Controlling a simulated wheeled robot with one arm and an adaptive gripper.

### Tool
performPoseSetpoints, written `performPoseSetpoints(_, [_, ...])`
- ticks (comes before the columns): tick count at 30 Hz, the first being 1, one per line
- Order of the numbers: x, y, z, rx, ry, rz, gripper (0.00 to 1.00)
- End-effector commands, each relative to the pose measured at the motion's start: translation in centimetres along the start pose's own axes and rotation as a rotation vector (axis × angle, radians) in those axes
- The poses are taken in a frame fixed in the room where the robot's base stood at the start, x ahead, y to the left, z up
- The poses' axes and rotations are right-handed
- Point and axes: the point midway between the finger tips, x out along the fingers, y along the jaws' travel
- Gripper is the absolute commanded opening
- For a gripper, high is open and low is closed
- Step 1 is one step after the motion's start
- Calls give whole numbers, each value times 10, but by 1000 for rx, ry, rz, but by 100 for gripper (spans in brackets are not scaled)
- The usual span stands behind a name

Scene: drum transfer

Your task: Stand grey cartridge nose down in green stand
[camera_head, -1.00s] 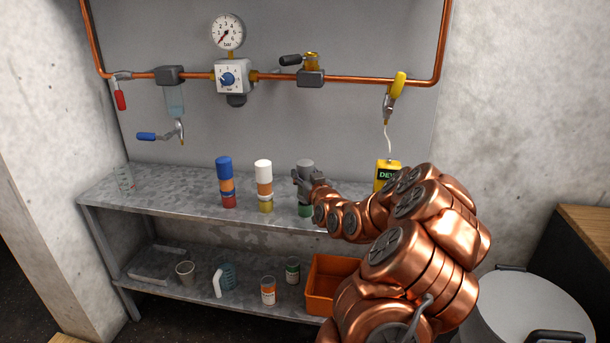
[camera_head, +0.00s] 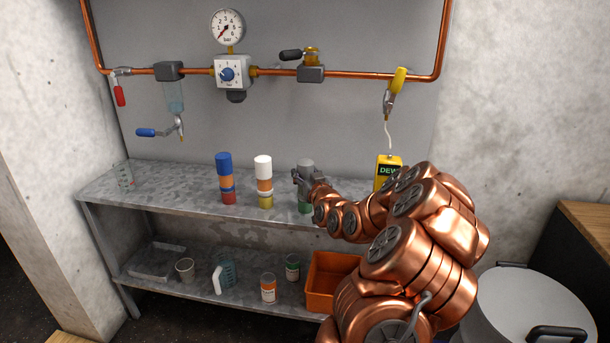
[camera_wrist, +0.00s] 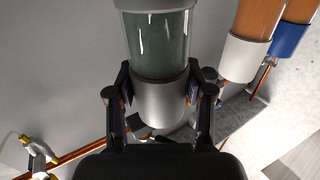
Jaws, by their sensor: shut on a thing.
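The grey cartridge (camera_head: 306,165) is upright at the right of the upper shelf, its grey cap on top. In the wrist view its grey cap (camera_wrist: 160,102) is between the fingers and its dark green see-through body (camera_wrist: 158,45) extends away, with a pale rim at the picture's top edge. My gripper (camera_head: 304,182) is shut on the cartridge; its two fingers also show in the wrist view (camera_wrist: 160,95). The green stand (camera_head: 305,207) is directly below the gripper on the shelf. My gripper hides where cartridge and stand meet, so I cannot tell how they seat.
A blue-capped cartridge (camera_head: 223,162) stands in a red stand (camera_head: 228,197), and a white-capped one (camera_head: 263,163) in a yellow stand (camera_head: 265,201), both left of my gripper. A yellow device (camera_head: 386,172) is to the right. The lower shelf holds cups and an orange bin (camera_head: 318,295).

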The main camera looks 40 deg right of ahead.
Motion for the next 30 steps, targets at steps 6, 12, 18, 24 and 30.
performPoseSetpoints(6, [0,0,2,1,-5,0,72])
performPoseSetpoints(12, [0,0,2,1,-4,-1,81])
performPoseSetpoints(18, [0,0,2,1,-4,-1,81])
performPoseSetpoints(24, [-11,0,3,2,-5,-1,81])
performPoseSetpoints(30, [-34,1,1,2,-2,1,81])
